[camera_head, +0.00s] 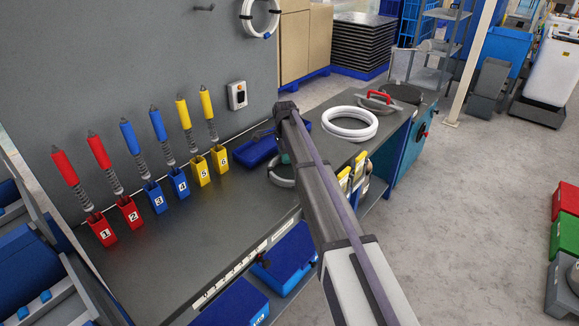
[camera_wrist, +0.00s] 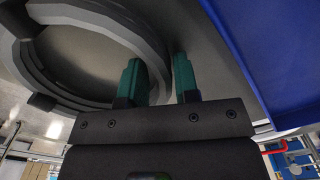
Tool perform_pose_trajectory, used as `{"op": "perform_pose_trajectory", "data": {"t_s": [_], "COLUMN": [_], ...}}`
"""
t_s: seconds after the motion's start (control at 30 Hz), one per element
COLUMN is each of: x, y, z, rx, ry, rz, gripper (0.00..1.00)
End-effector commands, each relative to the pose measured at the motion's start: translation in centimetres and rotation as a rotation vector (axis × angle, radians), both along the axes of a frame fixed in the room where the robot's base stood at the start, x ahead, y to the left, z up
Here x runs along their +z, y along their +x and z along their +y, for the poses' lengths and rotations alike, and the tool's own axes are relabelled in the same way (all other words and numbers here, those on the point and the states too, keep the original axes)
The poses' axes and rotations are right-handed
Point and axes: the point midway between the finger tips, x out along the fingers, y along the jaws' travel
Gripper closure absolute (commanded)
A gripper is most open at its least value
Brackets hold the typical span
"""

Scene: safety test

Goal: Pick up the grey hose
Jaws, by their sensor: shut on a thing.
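The grey hose (camera_head: 281,180) lies coiled on the dark workbench, partly hidden behind my arm. In the wrist view the coil (camera_wrist: 28,75) fills the upper left, with dark bands around it. My gripper (camera_wrist: 160,78) has its two teal fingers on either side of the coil's right-hand strand and is shut on it. In the head view only a little of a teal finger shows beside my arm, above the hose. I cannot tell whether the hose is clear of the bench.
A blue tray (camera_head: 256,150) lies just beside the hose and also shows in the wrist view (camera_wrist: 280,55). A white hose coil (camera_head: 350,123) lies farther along the bench. Numbered red, blue and yellow holders (camera_head: 158,200) with tools line the wall side.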

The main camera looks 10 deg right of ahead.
Motion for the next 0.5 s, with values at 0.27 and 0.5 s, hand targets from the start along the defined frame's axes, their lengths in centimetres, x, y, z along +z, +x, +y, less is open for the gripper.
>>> {"op": "perform_pose_trajectory", "data": {"t_s": [0.27,0.5], "x": [3.4,9.3], "y": [0.0,0.0], "z": [0.0,0.0], "rx": [0.000,0.000], "ry": [0.000,0.000], "rz": [0.000,0.000], "gripper": [0.99,0.99]}}
